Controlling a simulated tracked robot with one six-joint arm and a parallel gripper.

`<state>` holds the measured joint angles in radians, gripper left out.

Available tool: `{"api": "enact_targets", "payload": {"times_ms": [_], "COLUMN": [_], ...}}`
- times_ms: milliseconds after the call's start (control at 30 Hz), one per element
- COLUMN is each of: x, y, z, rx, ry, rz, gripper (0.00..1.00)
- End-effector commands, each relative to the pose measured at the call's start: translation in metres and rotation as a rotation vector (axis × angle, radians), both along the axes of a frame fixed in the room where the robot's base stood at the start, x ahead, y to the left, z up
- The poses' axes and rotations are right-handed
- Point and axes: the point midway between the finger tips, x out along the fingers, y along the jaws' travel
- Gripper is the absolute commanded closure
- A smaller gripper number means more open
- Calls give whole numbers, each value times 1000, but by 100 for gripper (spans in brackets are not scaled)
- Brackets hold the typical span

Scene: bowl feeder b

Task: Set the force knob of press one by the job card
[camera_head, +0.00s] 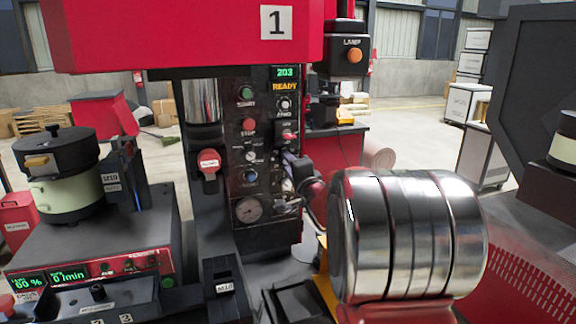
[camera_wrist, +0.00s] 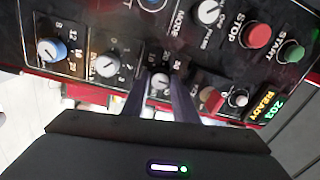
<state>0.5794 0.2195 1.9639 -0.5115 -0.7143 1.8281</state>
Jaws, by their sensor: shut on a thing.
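Press one (camera_head: 185,35) is red with a "1" plate, and its dark control panel (camera_head: 262,130) faces me. My gripper (camera_wrist: 164,84) is at the panel, its two fingers shut on a small white knob (camera_wrist: 160,81). The knob's label and scale are partly hidden by the fingers, so I cannot read its setting. In the head view my gripper (camera_head: 290,180) is at the panel's lower right, and the held knob is hidden. The green display (camera_head: 285,72) reads 203, with READY in orange below. I cannot make out a job card.
In the wrist view, another white knob (camera_wrist: 107,67) and a blue knob (camera_wrist: 50,50) are left of my fingers. The red stop button (camera_wrist: 257,35) and green start button (camera_wrist: 291,52) are to the right. A feeder unit (camera_head: 100,250) with a pot stands left of the press.

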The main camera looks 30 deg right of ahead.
Motion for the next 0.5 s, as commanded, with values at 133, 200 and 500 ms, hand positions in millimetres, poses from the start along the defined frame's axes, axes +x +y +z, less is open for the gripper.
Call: {"api": "enact_targets", "payload": {"times_ms": [133,200,500], "x": [-1,-1,0], "y": [-3,-2,-1], "z": [-3,-3,-1], "rx": [3,2,1], "ry": [4,5,3], "rz": [-6,-5,-2], "gripper": [73,68,55]}}
